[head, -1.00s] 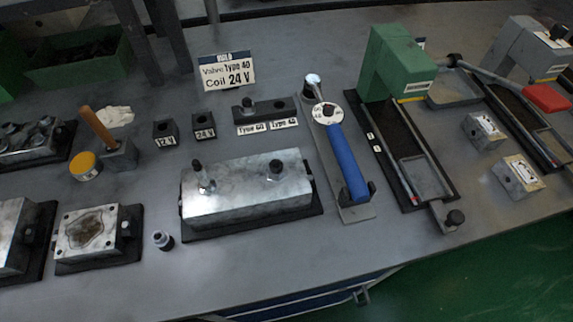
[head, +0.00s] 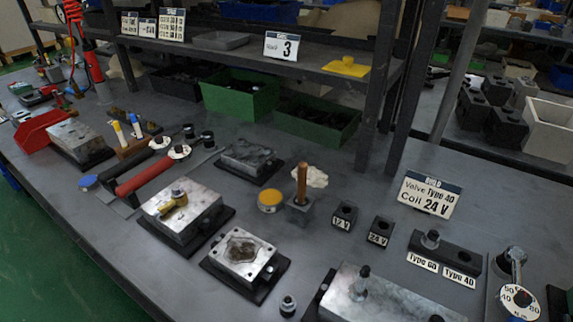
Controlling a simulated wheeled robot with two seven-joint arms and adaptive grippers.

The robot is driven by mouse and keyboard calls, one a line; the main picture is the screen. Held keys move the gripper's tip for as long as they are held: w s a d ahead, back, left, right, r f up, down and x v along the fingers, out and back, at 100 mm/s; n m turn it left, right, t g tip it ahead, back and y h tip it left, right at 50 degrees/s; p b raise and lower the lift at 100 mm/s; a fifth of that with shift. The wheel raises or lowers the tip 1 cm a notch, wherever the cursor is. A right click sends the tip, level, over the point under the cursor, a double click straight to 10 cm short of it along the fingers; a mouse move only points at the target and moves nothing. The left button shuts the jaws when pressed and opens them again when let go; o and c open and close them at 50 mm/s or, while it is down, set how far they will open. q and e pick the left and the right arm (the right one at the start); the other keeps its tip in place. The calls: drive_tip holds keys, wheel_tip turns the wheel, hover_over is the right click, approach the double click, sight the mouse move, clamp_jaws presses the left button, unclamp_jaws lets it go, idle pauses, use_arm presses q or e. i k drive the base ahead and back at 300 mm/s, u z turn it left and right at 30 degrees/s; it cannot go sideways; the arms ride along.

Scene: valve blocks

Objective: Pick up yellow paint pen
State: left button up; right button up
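A paint pen with a yellow top and pale body (head: 119,133) stands upright in a small brown holder (head: 133,150) in the left half of the head view. A similar pen with a blue top (head: 136,125) stands just right of it in the same holder. Neither of my grippers is in view.
A metal block (head: 75,138) and a red bin (head: 38,131) lie left of the holder. A red-handled torque wrench (head: 145,176) lies in front of it. Green bins (head: 240,95) stand behind, under a shelf (head: 225,52). Valve blocks (head: 182,210) stand nearer the front edge.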

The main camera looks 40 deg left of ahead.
sight(121, 138)
drive_tip(key=u, duration=3.55)
drive_tip(key=i, duration=0.9)
drive_tip(key=z, duration=2.1)
